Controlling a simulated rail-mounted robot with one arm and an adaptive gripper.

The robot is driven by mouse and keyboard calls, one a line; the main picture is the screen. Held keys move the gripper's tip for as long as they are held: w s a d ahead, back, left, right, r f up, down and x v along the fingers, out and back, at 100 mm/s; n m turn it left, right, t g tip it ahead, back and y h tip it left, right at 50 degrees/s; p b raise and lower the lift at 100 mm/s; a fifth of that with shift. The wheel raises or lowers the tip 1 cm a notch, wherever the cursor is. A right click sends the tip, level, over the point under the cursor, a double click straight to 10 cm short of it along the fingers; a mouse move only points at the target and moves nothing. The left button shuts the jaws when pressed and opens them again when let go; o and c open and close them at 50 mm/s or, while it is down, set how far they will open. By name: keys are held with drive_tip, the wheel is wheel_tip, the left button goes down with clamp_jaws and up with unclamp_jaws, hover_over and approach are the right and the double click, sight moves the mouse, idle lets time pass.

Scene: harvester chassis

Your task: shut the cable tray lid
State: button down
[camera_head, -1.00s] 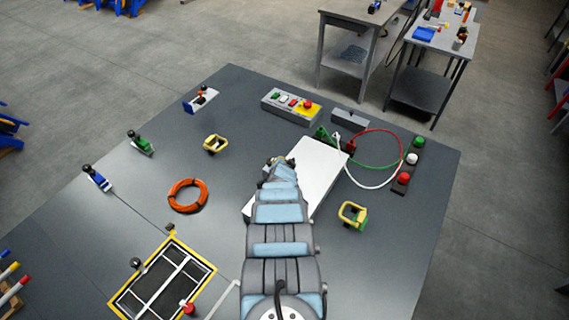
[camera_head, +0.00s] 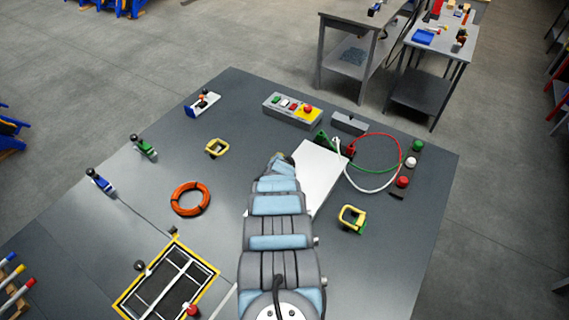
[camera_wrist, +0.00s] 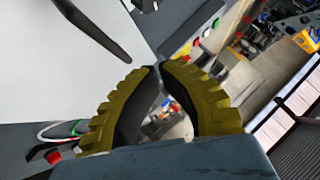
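A flat white panel (camera_head: 322,172), which appears to be the cable tray lid, lies beside and partly behind my arm in the head view. Its left part is mostly hidden, and I cannot tell whether it is fully down. A large white surface (camera_wrist: 50,60), likely the same panel, fills the left of the wrist view. My gripper (camera_wrist: 158,68) has yellow ribbed fingers with their tips nearly meeting and nothing seen between them. In the head view my gripper (camera_head: 283,158) is small and mostly hidden at the arm's far end, by the panel's upper left edge.
Red, green and white cables (camera_head: 372,160) loop right of the panel to a dark strip with coloured knobs (camera_head: 403,181). A button box (camera_head: 291,109) and grey block (camera_head: 349,123) stand behind. Yellow handles (camera_head: 352,217) and an orange ring (camera_head: 190,198) are nearby.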

drive_tip(key=s+a+r+p, duration=0.5)
drive_tip(key=r, duration=0.1)
drive_tip(key=shift+r, duration=0.25)
idle(0.5)
